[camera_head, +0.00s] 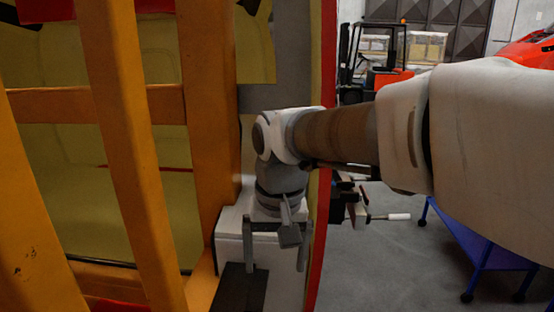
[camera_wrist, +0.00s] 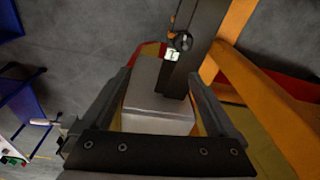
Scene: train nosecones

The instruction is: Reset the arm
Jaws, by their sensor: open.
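My gripper (camera_head: 272,246) points down in front of a pale grey box (camera_head: 230,226) beside the orange frame. In the wrist view my gripper (camera_wrist: 158,78) is open, with one finger on each side of the pale box (camera_wrist: 155,115). A dark bar (camera_wrist: 196,50) rises from near the box there. I cannot tell whether the fingers touch the box. My arm reaches in from the right, bent downward at the wrist.
Orange beams (camera_head: 125,130) stand close on the left, before a yellow shell with a red edge (camera_head: 322,200). A blue cart (camera_head: 485,245) stands at the right, and a forklift (camera_head: 378,70) behind. Grey floor (camera_head: 385,265) is open between.

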